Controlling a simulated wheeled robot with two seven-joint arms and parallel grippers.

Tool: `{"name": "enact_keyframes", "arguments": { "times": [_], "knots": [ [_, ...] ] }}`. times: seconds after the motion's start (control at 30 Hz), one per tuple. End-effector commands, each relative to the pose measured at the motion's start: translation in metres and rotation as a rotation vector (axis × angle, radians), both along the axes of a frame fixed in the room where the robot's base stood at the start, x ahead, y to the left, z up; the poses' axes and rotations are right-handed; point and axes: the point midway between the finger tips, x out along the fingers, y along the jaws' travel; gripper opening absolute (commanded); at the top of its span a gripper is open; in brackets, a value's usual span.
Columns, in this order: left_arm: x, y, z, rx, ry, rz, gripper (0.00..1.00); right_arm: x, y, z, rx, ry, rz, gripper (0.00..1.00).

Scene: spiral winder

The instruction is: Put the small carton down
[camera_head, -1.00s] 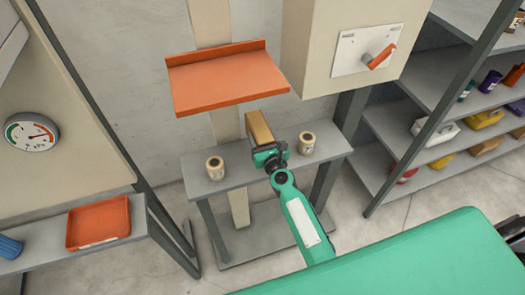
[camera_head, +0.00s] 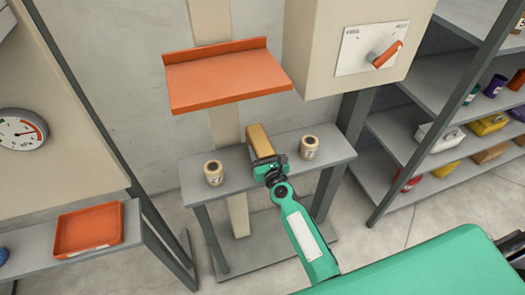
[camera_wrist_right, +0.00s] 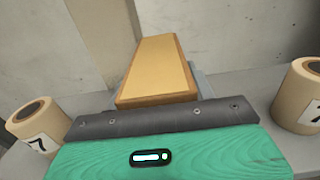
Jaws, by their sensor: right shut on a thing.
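The small carton (camera_head: 259,140) is a tan-brown box at the middle of the grey bench (camera_head: 230,165), between two cream rolls. My right gripper (camera_head: 268,163) is at its near end and shut on it. In the right wrist view the carton (camera_wrist_right: 158,70) stretches away beyond the dark edge of my gripper (camera_wrist_right: 160,118). The fingertips are hidden there. I cannot tell whether the carton's underside touches the bench. My left gripper is not in view.
One cream roll (camera_head: 213,173) stands left of the carton and another (camera_head: 309,147) stands right. An orange shelf (camera_head: 228,80) overhangs behind. A beige box with an orange-handled lever (camera_head: 385,55) is at upper right. An orange tray (camera_head: 89,228) sits at left.

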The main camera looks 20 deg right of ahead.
Motion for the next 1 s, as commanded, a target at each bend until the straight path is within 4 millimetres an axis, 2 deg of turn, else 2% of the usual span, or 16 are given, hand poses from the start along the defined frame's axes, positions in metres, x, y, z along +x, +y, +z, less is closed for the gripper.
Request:
{"name": "enact_keyframes", "arguments": {
  "times": [0.07,0.1,0.2,0.6,0.77,1.0],
  "knots": [
    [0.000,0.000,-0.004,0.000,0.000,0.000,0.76,0.000,0.000,-0.003,0.000,-0.001,0.000,0.23],
    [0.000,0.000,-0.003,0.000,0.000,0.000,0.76,0.000,0.000,-0.003,0.000,0.000,0.000,0.58],
    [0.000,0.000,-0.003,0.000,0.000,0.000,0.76,0.000,0.000,-0.003,0.000,0.001,0.000,0.76],
    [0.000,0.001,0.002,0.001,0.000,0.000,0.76,-0.001,0.000,0.001,0.001,0.001,0.000,0.76],
    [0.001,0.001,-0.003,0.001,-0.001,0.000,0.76,-0.023,0.000,-0.002,0.004,0.002,0.001,0.76],
    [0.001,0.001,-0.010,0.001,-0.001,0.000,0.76,-0.067,-0.002,-0.003,0.003,0.002,-0.001,0.76]
  ]
}}
